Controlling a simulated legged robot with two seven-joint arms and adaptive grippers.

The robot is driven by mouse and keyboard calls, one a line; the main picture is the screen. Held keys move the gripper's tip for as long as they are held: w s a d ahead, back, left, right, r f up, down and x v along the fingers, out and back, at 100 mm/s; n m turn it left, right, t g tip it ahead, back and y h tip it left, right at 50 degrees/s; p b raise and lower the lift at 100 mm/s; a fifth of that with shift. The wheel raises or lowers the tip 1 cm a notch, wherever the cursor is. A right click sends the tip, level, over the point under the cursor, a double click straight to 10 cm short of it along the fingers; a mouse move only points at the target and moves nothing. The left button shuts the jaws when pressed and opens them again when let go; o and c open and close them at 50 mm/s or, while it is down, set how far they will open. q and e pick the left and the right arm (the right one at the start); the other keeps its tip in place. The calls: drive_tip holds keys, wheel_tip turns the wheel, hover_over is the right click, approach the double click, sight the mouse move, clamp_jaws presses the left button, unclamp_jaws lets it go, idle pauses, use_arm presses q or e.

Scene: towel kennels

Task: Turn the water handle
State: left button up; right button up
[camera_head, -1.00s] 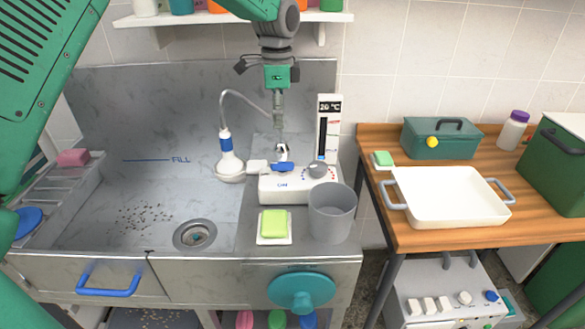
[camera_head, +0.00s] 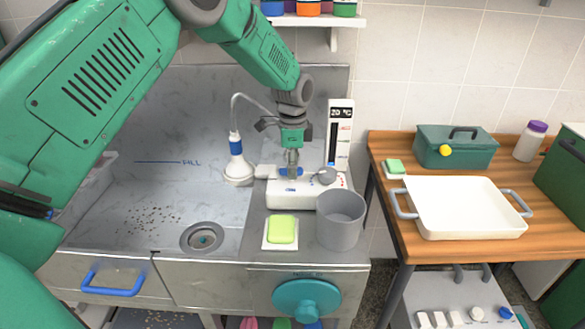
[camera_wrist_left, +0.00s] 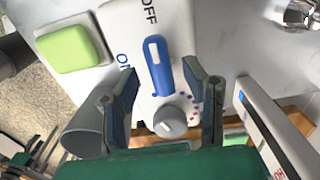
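The water handle is a blue lever (camera_wrist_left: 157,62) on a white control unit (camera_wrist_left: 190,25). In the left wrist view its white-marked end points toward the OFF label, and the ON label is at its left. In the head view the white unit (camera_head: 278,197) stands on the counter right of the sink, and its lever is partly hidden by my fingers. My left gripper (camera_head: 291,169) reaches down to the lever. In the left wrist view its fingers (camera_wrist_left: 160,72) are open, one on each side of the lever, with gaps visible. My right gripper is not in view.
A grey knob (camera_wrist_left: 167,123) sits beside the lever. A grey cup (camera_head: 340,222) and a green sponge (camera_head: 282,229) stand in front of the unit. A shower head (camera_head: 238,170) is at its left, a temperature display (camera_head: 339,140) behind.

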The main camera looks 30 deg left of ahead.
use_arm(q)
drive_tip(key=shift+f, duration=0.35)
drive_tip(key=shift+a+f, duration=0.1)
drive_tip(key=shift+a, duration=0.25)
drive_tip(key=shift+c, duration=0.8)
drive_tip(key=shift+a, duration=0.15)
clamp_jaws()
drive_tip(key=shift+d, duration=0.25)
